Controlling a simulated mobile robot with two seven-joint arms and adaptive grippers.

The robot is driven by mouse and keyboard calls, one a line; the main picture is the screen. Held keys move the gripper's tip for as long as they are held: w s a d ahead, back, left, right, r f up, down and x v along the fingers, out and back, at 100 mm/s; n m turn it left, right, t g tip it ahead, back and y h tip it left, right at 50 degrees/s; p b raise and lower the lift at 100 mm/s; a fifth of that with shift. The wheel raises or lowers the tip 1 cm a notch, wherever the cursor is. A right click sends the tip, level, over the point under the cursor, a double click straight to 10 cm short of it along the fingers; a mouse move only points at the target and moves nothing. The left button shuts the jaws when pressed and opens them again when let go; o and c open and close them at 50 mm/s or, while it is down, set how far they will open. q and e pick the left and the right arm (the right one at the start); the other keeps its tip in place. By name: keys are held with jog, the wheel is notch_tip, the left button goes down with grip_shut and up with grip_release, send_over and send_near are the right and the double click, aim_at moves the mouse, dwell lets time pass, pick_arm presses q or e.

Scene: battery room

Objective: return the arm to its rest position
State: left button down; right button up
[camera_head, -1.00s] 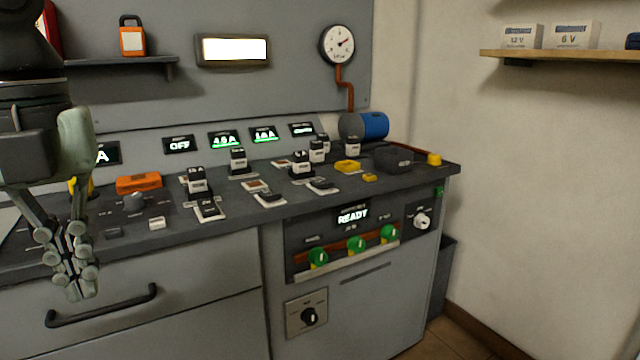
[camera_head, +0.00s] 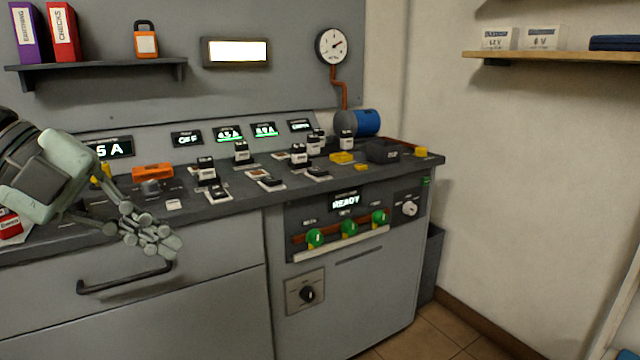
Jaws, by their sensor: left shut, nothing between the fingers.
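My left gripper (camera_head: 165,240) comes in from the left with its arm low and slanted. Its fingers are together, with nothing between them, and point right and down. They are in front of the counter's front edge, just above the black drawer handle (camera_head: 125,278) in the picture. My right gripper is out of view.
The counter (camera_head: 235,208) carries several small black-and-white blocks, an orange block (camera_head: 152,172) and a dark box (camera_head: 381,151). A panel with green knobs (camera_head: 348,228) is on its front. A shelf (camera_head: 100,70) holds binders and an orange lock. The floor at right (camera_head: 425,330) is clear.

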pick_arm(q)
jog(key=w+a+f+n+t+h, duration=0.2)
jog(key=w+a+n+t, duration=0.75)
jog(key=w+t, duration=0.2)
jog(key=s+a+f+n+t+y, duration=0.1)
jog(key=a+f+n+y, duration=0.55)
jog(key=f, duration=0.35)
jog(key=a+f+n+y, duration=0.5)
jog(key=a+f+n, duration=0.15)
jog(key=f, duration=0.45)
jog(key=s+f+n+g+y, duration=0.1)
jog(key=s+f+n+g, duration=0.2)
jog(key=f, duration=0.5)
jog(key=s+f+n+g+y, duration=0.1)
jog(key=s+f+g+y, duration=0.15)
jog(key=s+f, duration=0.45)
jog(key=s+d+f+g+h, duration=0.3)
jog(key=s+d+f+g, duration=0.4)
jog(key=s+d+f, duration=0.7)
jog(key=shift+s+d+f+n, duration=0.2)
jog(key=shift+f+n, duration=0.25)
jog(key=shift+f, duration=0.4)
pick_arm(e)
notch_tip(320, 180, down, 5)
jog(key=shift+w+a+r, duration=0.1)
